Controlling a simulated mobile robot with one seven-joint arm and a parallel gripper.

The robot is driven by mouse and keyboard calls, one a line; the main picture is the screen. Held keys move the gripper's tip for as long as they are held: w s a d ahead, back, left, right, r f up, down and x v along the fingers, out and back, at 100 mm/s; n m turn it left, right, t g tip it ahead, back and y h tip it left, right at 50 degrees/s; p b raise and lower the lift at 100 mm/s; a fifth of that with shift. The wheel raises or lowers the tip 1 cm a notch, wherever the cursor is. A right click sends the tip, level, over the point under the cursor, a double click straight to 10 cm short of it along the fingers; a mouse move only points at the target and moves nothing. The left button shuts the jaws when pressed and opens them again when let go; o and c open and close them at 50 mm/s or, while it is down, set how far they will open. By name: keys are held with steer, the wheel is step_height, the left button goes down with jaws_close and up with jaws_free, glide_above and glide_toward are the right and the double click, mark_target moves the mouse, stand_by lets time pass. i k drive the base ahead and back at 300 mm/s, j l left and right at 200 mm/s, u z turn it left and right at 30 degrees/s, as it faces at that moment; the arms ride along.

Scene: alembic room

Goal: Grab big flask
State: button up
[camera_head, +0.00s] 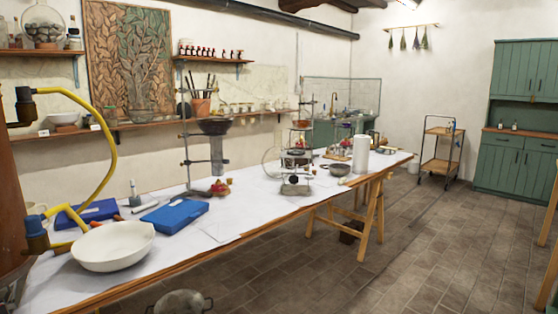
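My gripper is not in view. A large round clear glass vessel (271,161), which may be the big flask, stands on the long table (232,230) behind a metal stand; its outline is faint and partly hidden. Another round glass vessel (42,25) with dark contents sits on the upper left shelf. I cannot tell for sure which one is the big flask.
A white bowl (113,247) and blue cases (174,216) lie on the near table end. A yellow hose (108,112) arches at left. A rounded pot (180,302) is low at the bottom. Tiled floor (420,245) is open at right, before a cart (440,150) and green cabinets (518,150).

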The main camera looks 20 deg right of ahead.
mark_target(271, 166)
steer(key=i+l+z, duration=0.2)
steer(key=i+l, duration=0.85)
steer(key=i+l+z, duration=0.15)
steer(key=i+l, duration=0.95)
steer(key=i, duration=0.05)
